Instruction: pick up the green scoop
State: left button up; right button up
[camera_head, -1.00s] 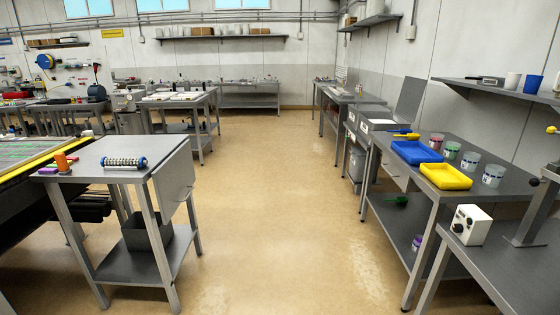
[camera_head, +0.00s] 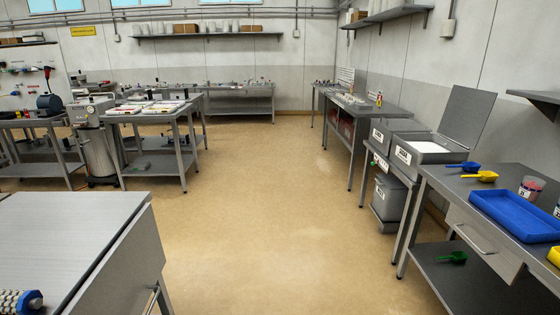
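The green scoop (camera_head: 453,257) lies on the lower shelf (camera_head: 430,272) of the grey table at the right, under the tabletop and its drawer. It is small in view, and the space around it on the shelf looks bare. Neither of my grippers shows in the head view, so nothing of their state can be seen.
On that tabletop are a blue scoop (camera_head: 464,167), a yellow scoop (camera_head: 480,176), a blue tray (camera_head: 520,215) and a cup (camera_head: 531,188). Grey bins (camera_head: 388,197) stand beyond it. A grey table (camera_head: 75,235) fills the lower left. The aisle floor (camera_head: 270,220) is clear.

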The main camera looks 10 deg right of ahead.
aim_at(460, 257)
jog(key=z, duration=0.3)
jog(key=i, duration=1.55)
jog(key=z, duration=1.8)
jog(key=i, duration=1.1)
jog(key=z, duration=0.95)
